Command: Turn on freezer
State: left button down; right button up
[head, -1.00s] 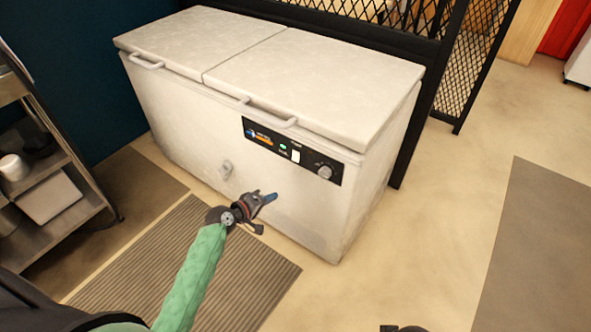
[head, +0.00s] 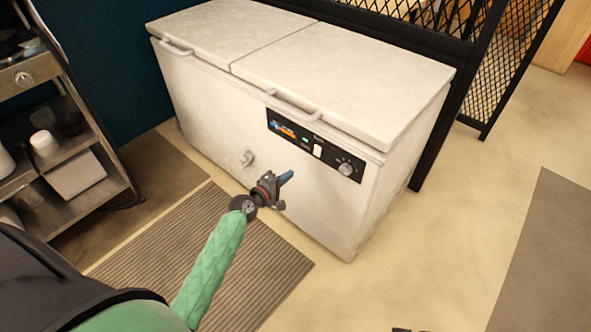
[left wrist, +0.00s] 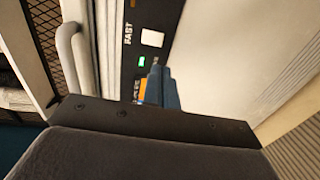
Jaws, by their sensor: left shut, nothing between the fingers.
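The white chest freezer (head: 300,200) stands against a dark blue wall and a black mesh partition, both lids down. Its black control panel (head: 290,131) is at the upper right of the front. It carries a small green light (head: 305,140), a white switch (head: 318,151) and a round grey knob (head: 346,169). My left gripper (head: 287,176) is shut and empty, below the panel in the head view. In the left wrist view its blue fingertips (left wrist: 161,85) cover part of the panel, near the green light (left wrist: 142,61) and white switch (left wrist: 152,38). I cannot tell whether they touch.
A metal shelf unit (head: 75,195) with containers stands at the left. A striped mat (head: 240,270) lies before the freezer. A lid handle (head: 294,105) juts out above the panel.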

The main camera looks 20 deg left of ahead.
aim_at(316, 155)
pick_arm(q)
jog(key=p+x, duration=0.2)
jog(key=x, duration=0.9)
jog(key=shift+w+d, duration=0.1)
jog(key=shift+w, duration=0.2)
jog(key=shift+w+d, duration=0.15)
jog(key=shift+w, duration=0.15)
jog(key=shift+w+d+f, duration=0.1)
jog(key=shift+w+f, duration=0.05)
jog(key=shift+w, duration=0.15)
pick_arm(e)
jog(key=shift+g+h, duration=0.3)
jog(key=shift+h, duration=0.1)
jog(key=d+r, duration=0.1)
jog(key=s+d+r, duration=0.1)
jog(key=r, duration=0.1)
jog(key=shift+d+r, duration=0.2)
jog(key=shift+d, duration=0.2)
pick_arm(q)
jog(key=shift+w+b, duration=0.15)
jog(key=shift+b, duration=0.65)
pick_arm(e)
jog(key=a+f, duration=0.1)
jog(key=w+a+f, duration=0.1)
jog(key=f, duration=0.1)
jog(key=shift+a+y, duration=0.2)
jog(key=shift+y, duration=0.2)
jog(key=shift+r, duration=0.1)
